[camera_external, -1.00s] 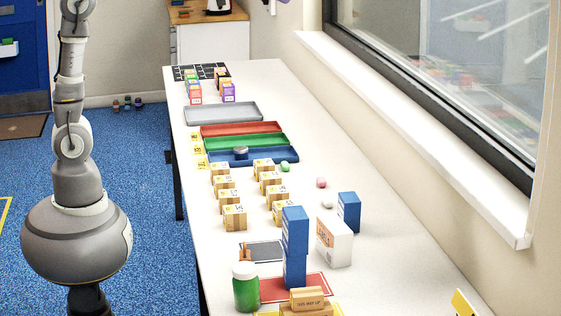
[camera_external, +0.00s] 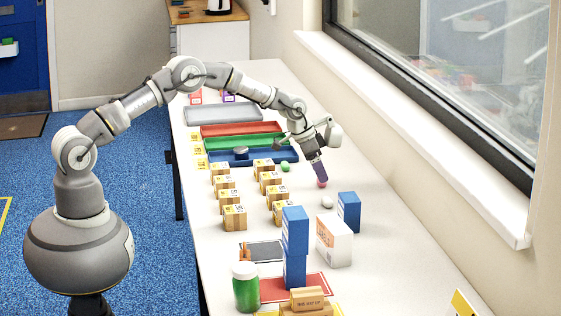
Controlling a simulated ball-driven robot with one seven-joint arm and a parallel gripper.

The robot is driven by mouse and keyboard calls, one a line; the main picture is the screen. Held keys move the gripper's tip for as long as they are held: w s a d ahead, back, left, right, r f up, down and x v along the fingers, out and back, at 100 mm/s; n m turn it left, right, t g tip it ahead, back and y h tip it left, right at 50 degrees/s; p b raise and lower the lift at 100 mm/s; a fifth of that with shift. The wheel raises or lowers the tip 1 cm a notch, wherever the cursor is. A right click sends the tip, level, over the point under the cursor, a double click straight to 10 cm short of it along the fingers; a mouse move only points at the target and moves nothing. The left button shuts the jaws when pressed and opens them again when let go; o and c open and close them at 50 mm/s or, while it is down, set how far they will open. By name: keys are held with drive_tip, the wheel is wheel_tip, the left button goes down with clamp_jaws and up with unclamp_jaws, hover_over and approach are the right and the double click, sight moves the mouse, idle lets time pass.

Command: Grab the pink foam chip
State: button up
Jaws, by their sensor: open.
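The pink foam chip (camera_external: 321,184) lies on the white table, to the right of the small cartons and behind a whitish chip. My gripper (camera_external: 320,178) points down over it, with its purple-grey fingers right at the chip. The fingers hide the chip's upper part, and I cannot tell whether they touch it. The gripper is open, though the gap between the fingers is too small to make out.
A whitish chip (camera_external: 327,202) and a green chip (camera_external: 286,167) lie nearby. A blue box (camera_external: 349,211) and a white carton (camera_external: 334,240) stand in front. Small brown cartons (camera_external: 273,190) stand to the left. The table towards the window is clear.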

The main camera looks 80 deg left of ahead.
drive_tip(key=x, duration=0.2)
drive_tip(key=shift+w+f, duration=0.15)
drive_tip(key=shift+f, duration=0.05)
drive_tip(key=shift+c, duration=0.3)
drive_tip(key=c, duration=1.1)
drive_tip(key=shift+r, duration=0.1)
